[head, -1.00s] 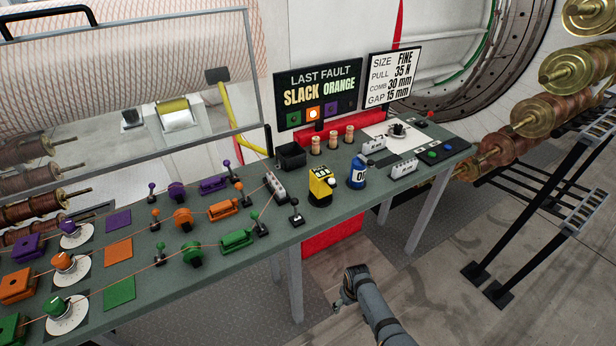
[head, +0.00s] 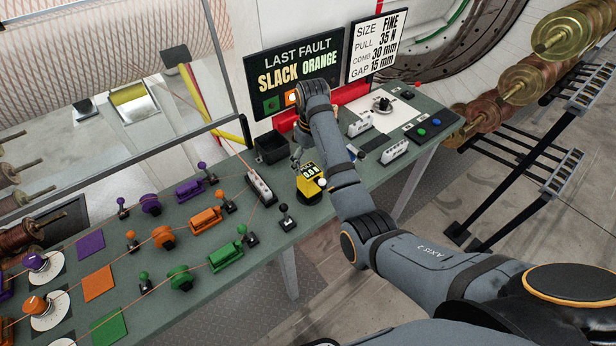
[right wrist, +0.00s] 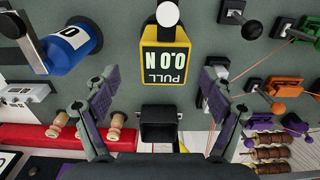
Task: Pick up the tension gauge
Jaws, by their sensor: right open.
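The tension gauge is the yellow and black block with a small display (head: 309,186), standing on the green bench. In the right wrist view the gauge (right wrist: 165,58) reads "PULL 0.0 N" upside down, with a white round knob at its far end. My right gripper (head: 298,157) hangs over the bench just behind the gauge, partly hidden by my own arm. In the right wrist view its two fingers (right wrist: 159,84) are spread wide, one to either side of the gauge's near end, with nothing between them gripped. My left gripper is not in view.
A black open bin (right wrist: 158,125) lies close behind the gauge. A blue cylinder (right wrist: 70,48) and wooden pegs (right wrist: 116,126) stand to one side. A white comb block (head: 260,188) and a black lever (head: 286,217) stand close to the gauge.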

